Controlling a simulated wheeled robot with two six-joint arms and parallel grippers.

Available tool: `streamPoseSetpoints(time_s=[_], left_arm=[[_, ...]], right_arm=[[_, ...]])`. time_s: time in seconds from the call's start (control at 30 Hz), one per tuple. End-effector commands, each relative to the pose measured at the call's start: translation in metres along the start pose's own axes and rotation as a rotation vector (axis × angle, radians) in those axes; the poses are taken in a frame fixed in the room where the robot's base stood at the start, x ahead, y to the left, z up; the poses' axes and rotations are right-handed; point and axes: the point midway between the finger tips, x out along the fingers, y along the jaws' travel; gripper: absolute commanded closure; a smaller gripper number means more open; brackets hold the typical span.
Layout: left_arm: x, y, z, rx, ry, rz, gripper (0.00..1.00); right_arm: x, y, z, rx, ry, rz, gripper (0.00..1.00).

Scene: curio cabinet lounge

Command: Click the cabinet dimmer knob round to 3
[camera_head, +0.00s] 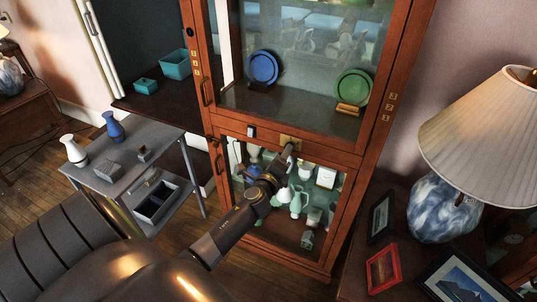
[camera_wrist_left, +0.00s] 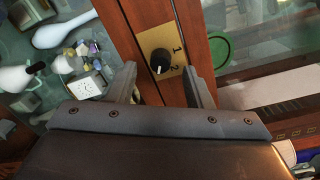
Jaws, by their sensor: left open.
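The dimmer knob (camera_wrist_left: 160,60) is a small dark round knob with a white mark at its lower edge in the left wrist view. It sits on a brass plate (camera_wrist_left: 152,37) printed with 1 and 2; I cannot see a 3 on it. In the head view the brass plate (camera_head: 291,141) is on the wooden rail between the cabinet's upper and lower glass doors, and my arm partly covers this area. My left gripper (camera_head: 287,157) is at the rail. In the left wrist view its open fingers (camera_wrist_left: 161,75) stand either side of the knob, apart from it.
The cabinet (camera_head: 330,150) holds a blue plate (camera_head: 263,67), a green plate (camera_head: 353,86) and several pale vessels behind glass. A door handle (camera_head: 206,93) projects at left. A grey cart (camera_head: 120,185) with vases stands left; a lamp (camera_head: 480,140) and picture frames stand right.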

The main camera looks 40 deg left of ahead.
Motion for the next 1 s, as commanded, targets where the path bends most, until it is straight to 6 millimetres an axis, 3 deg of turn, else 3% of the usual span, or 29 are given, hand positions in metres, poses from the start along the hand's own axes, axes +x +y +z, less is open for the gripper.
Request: streamPoseSetpoints(time_s=[0.1,0.5,0.7,1.0], left_arm=[[-0.028,0.001,0.0,-0.002,0.001,0.002,0.54],[-0.112,0.002,-0.001,-0.001,0.0,0.003,0.54],[-0.136,0.001,-0.001,-0.001,0.001,0.001,0.54],[-0.143,0.0,-0.001,0.001,0.0,0.0,0.54]], right_arm=[[-0.002,0.001,0.0,0.0,0.0,0.0,0.64],[0.002,0.001,0.0,-0.001,0.0,0.002,0.64],[0.005,0.001,0.001,-0.001,0.0,0.002,0.64],[0.005,0.001,0.001,-0.001,0.0,0.002,0.64]])
